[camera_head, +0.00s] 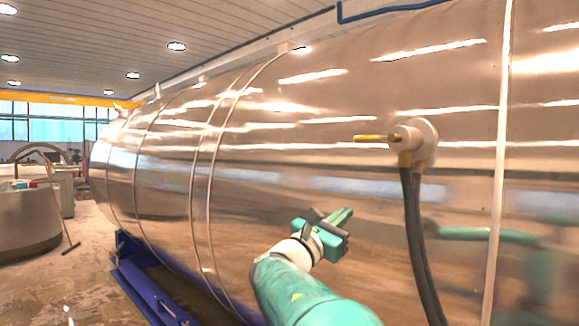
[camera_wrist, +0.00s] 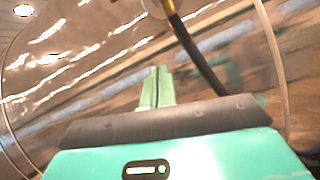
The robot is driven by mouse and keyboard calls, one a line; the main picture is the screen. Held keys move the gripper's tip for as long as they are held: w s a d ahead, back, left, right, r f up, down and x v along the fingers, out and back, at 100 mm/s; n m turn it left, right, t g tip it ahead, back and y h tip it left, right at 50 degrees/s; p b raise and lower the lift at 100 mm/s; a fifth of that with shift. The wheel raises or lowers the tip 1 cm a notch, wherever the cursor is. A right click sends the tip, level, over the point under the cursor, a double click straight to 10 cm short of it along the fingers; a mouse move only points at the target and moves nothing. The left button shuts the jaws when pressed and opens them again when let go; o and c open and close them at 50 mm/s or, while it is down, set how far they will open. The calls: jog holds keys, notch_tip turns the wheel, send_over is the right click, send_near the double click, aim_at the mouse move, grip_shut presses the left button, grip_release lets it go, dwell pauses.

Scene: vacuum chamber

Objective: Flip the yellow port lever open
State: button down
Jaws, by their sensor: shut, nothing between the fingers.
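The yellow port lever (camera_head: 371,138) sticks out level to the left from a round pale port (camera_head: 424,139) on the side of the shiny metal chamber (camera_head: 300,130). A dark hose (camera_head: 412,230) hangs from a brass fitting under the port. My gripper (camera_head: 342,215) is below and left of the lever, clear of it, with its green fingers shut and empty. In the wrist view the shut fingers (camera_wrist: 156,80) point toward the chamber wall. The port (camera_wrist: 158,6) is cut by the top edge there, with the hose (camera_wrist: 200,55) running down to the right. The lever is not clearly seen in that view.
The curved chamber wall fills most of the head view, with raised bands (camera_head: 210,180) to the left. A blue support frame (camera_head: 140,285) stands on the floor below. A round tan vessel (camera_head: 28,222) stands at the far left. The wall mirrors my arm at right.

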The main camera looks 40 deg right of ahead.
aim_at(368, 139)
jog(key=r+n+h, duration=0.1)
jog(key=w+r+n+h, duration=0.1)
jog(key=w+d+r+n+t, duration=0.1)
jog(key=r, duration=0.1)
jog(key=shift+h, duration=0.4)
jog(key=shift+d, duration=0.1)
jog(key=s+a+r+x, duration=0.1)
jog(key=r+x, duration=0.1)
jog(key=x, duration=1)
jog(key=shift+w+r, duration=0.35)
jog(key=shift+w, duration=0.1)
jog(key=shift+w, duration=0.1)
jog(key=shift+r+m+g, duration=0.2)
jog(key=shift+m+g, duration=0.7)
jog(key=shift+m, duration=0.2)
